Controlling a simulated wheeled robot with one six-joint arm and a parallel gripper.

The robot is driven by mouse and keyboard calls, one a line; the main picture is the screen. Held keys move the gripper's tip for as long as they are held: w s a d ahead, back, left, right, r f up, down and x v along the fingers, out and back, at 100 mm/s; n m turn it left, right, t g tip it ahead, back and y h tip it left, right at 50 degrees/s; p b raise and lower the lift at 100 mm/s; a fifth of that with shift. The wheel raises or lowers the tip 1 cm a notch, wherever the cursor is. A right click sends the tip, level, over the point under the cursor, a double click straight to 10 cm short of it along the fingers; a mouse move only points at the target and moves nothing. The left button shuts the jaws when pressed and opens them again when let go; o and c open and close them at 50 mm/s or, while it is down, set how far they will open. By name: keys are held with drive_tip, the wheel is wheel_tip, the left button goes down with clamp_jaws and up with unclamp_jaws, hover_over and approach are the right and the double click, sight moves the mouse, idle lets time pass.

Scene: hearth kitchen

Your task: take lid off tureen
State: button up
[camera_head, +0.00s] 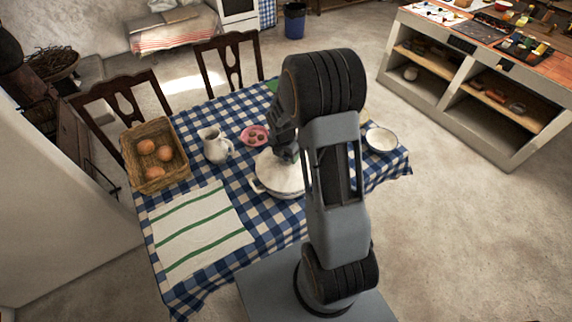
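The white tureen (262,189) stands on the table with the blue checked cloth, partly hidden behind my arm. Its pale lid (275,173) appears to rest on top of it. My gripper (287,158) is right above the middle of the lid, pointing down. The fingertips and the lid's knob are hidden or too small to make out, so I cannot tell whether they touch.
A white jug (214,146), a pink plate (255,135) with brown food, and a basket (140,180) of eggs stand left of the tureen. A white bowl (381,140) stands to the right. A striped towel (200,232) lies flat at the front left.

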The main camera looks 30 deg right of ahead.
clamp_jaws()
idle(0.4)
drive_tip(key=shift+r, duration=0.1)
